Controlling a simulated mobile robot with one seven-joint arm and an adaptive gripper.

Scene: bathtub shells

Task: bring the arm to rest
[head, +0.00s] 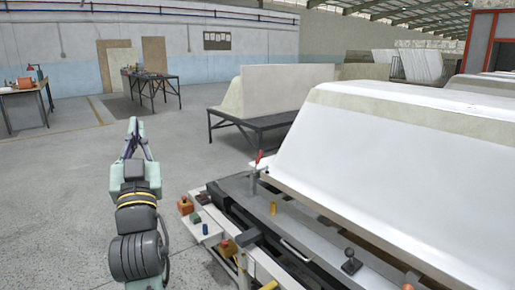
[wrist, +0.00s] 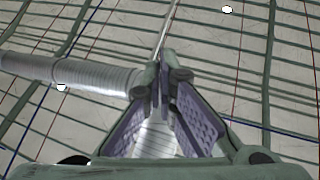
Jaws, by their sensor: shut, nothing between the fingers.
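My gripper (head: 137,130) is at the end of my arm, which stands up at the lower left of the head view. The gripper points upward, over open floor to the left of the machine bench. In the wrist view my gripper (wrist: 163,65) has its two fingers brought together at the tips, with nothing between them. The wrist camera looks up at the roof beams and a large pale duct (wrist: 70,72).
A large white tub shell (head: 400,150) lies on a bench with clamps and knobs (head: 273,208) to the right of my arm. Another shell (head: 285,88) rests on a dark stand behind. Tables (head: 155,80) stand at the back left. The floor (head: 60,190) on the left is clear.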

